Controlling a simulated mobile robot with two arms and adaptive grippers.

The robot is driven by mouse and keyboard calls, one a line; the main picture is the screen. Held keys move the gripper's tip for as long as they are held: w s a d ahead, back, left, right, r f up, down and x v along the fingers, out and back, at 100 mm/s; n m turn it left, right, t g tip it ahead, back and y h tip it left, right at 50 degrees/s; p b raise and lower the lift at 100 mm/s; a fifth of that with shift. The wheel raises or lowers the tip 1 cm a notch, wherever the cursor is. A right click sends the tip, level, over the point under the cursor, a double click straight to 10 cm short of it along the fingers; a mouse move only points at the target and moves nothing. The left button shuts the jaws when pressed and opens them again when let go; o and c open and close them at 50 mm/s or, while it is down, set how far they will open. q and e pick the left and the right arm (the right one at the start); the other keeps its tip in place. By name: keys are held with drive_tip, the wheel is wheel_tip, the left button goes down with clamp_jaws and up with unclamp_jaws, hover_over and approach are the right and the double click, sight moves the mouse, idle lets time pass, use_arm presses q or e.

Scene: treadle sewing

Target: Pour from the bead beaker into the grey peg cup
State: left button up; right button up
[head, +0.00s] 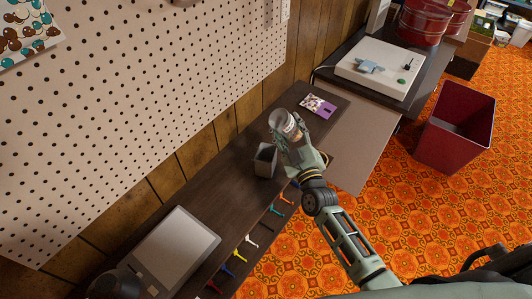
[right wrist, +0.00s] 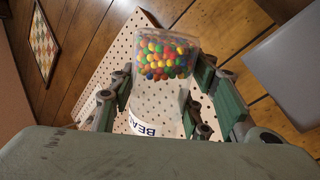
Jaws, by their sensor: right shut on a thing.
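The bead beaker (head: 281,121) is clear, with a white label, and is tilted over the dark bench. In the right wrist view the beaker (right wrist: 165,95) holds many coloured beads, gathered towards its far end. My right gripper (head: 293,139) is shut around the beaker; its fingers flank it in the right wrist view. The grey peg cup (head: 265,161) stands upright on the bench, just left of and below the beaker in the head view. Its inside shows no clear contents. My left gripper is not in view.
A purple card (head: 318,106) lies behind the beaker. Coloured hooks (head: 251,241) line the bench's front edge. A tablet-like panel (head: 177,246) lies at the near end. A pegboard (head: 150,90) covers the wall. A red bin (head: 455,127) stands on the orange floor.

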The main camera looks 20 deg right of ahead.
drive_tip(key=shift+a+r+n, duration=0.15)
drive_tip(key=shift+r+n, duration=0.15)
drive_tip(key=f+n+b, duration=0.1)
drive_tip(key=n+b, duration=0.1)
drive_tip(key=b, duration=0.1)
drive_tip(key=shift+f+t+y, duration=0.15)
drive_tip(key=shift+t+y, duration=0.15)
drive_tip(key=f+n+b, duration=0.1)
drive_tip(key=n+b, duration=0.1)
drive_tip(key=b, duration=0.1)
drive_tip(key=shift+f+y, duration=0.4)
drive_tip(key=shift+r+n, duration=0.15)
drive_tip(key=shift+n, duration=0.15)
drive_tip(key=shift+r+n, duration=0.25)
drive_tip(key=shift+n, duration=0.05)
drive_tip(key=shift+r+n+y+b, duration=0.35)
drive_tip(key=shift+r+n, duration=0.05)
drive_tip(key=shift+n, duration=0.5)
drive_tip(key=shift+r+n+y+b, duration=0.3)
drive_tip(key=shift+r+n+y, duration=0.1)
drive_tip(key=shift+n, duration=0.5)
drive_tip(key=shift+f+n+y, duration=0.2)
drive_tip(key=shift+n+y, duration=0.15)
drive_tip(key=shift+n, duration=0.55)
drive_tip(key=shift+a+r+n+p, duration=0.15)
drive_tip(key=shift+r+n+p, duration=0.25)
drive_tip(key=shift+n, duration=0.2)
drive_tip(key=shift+s+a+n+y, duration=0.1)
drive_tip(key=shift+n+y, duration=0.3)
drive_tip(key=shift+n, duration=0.1)
